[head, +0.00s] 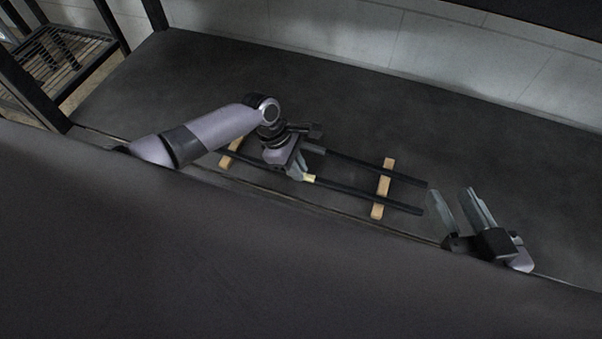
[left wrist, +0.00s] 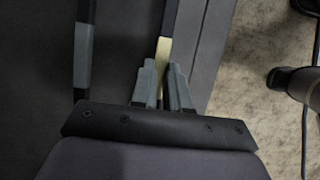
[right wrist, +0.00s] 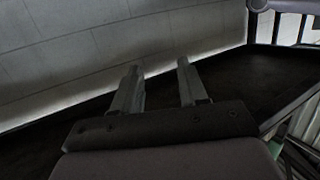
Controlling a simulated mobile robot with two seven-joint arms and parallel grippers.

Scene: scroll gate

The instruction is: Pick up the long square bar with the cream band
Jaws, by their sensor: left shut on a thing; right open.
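The long dark square bar with the cream band (head: 361,196) is the nearer of two parallel bars. Its cream band (left wrist: 163,52) shows just ahead of my left fingertips in the left wrist view. My left gripper (head: 302,168) is shut on this bar beside the band, one finger on each side (left wrist: 163,78). The bar appears to lie across two wooden blocks; I cannot tell whether it is lifted off them. My right gripper (head: 462,208) is open and empty, beyond the right ends of the bars; its spread fingers also show in the right wrist view (right wrist: 158,85).
A second dark bar (head: 362,168) with a grey band (left wrist: 82,55) lies parallel behind. The wooden blocks (head: 389,165) (head: 232,152) stand under the bars on the dark table (head: 330,95). The table's front edge is close. The far table is clear, backed by a pale wall (head: 330,40).

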